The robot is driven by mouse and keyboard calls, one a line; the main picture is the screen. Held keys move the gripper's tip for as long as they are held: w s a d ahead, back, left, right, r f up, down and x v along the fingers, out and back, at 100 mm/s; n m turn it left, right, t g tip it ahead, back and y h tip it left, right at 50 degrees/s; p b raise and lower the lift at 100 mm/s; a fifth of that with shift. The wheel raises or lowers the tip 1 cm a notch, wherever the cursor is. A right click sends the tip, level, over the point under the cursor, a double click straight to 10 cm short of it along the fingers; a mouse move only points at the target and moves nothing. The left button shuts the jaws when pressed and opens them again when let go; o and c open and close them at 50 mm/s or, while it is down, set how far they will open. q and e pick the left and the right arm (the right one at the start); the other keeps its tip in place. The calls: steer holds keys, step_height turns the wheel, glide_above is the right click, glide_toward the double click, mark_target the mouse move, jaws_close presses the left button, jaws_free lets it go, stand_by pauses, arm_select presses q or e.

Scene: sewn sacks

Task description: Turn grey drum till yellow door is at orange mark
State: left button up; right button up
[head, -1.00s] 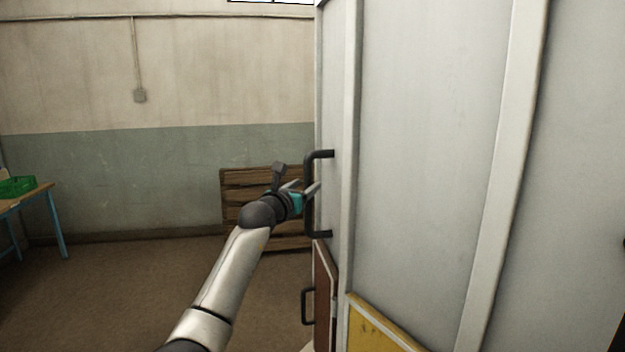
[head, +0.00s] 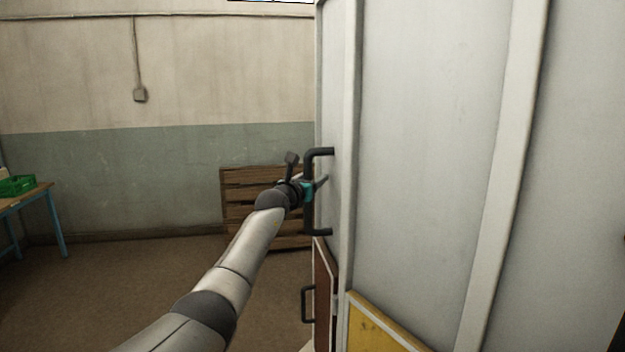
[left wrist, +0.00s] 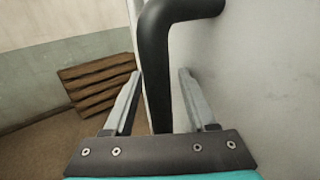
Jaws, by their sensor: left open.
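The grey drum (head: 430,150) fills the right of the head view, with upright ribs on its panels. A black bar handle (head: 310,220) stands on its left side. The yellow door (head: 375,328) shows low on the drum, cut off by the frame's bottom edge. A brown door (head: 322,285) with its own black handle is left of it. My left gripper (head: 318,185) is at the upper handle. In the left wrist view its open fingers (left wrist: 158,90) stand either side of the handle bar (left wrist: 155,70), with gaps visible. I see no orange mark. My right gripper is out of view.
A wooden pallet (head: 240,190) leans on the back wall behind my left gripper. A blue-legged table (head: 35,195) with a green crate (head: 17,186) stands at the far left. The brown floor (head: 110,280) between is clear.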

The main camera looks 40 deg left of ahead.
arm_select(q)
jaws_close()
stand_by(0.3)
stand_by(1.1)
